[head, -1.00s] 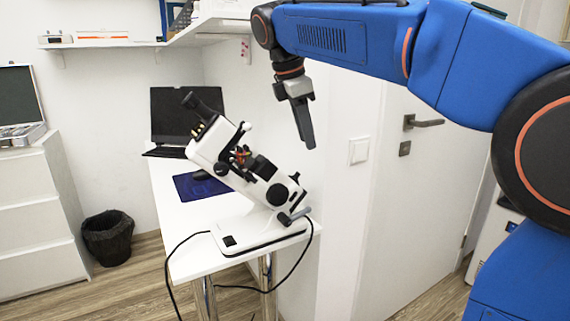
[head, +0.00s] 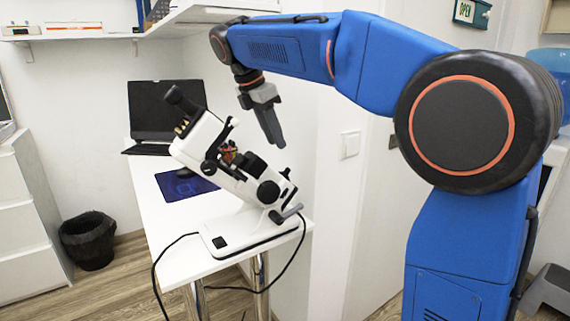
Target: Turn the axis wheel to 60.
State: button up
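A white tilted eyepiece instrument (head: 222,160) stands on a white base (head: 240,235) on the narrow table. A large round black knob (head: 268,192) is on its lower side, and a smaller dark knob (head: 209,167) is higher up, near the eyepiece end. A grey lever (head: 287,213) sticks out low at the right. I cannot tell which part is the axis wheel; no scale or number is readable. My gripper (head: 279,143) hangs in the air, pointing down, above and right of the instrument's middle, apparently apart from it. Its fingers overlap in this view, so their opening is hidden.
A dark laptop (head: 165,112) and a blue mat (head: 185,184) are behind the instrument on the white table (head: 170,250). A black cable (head: 158,272) loops off the table's front. A wall shelf (head: 195,22) is above. A wall with a switch (head: 350,145) is close on the right.

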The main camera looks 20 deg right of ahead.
aim_at(286, 170)
jog(key=x, duration=0.9)
jog(key=shift+f, duration=0.25)
jog(key=shift+c, duration=0.3)
grip_shut()
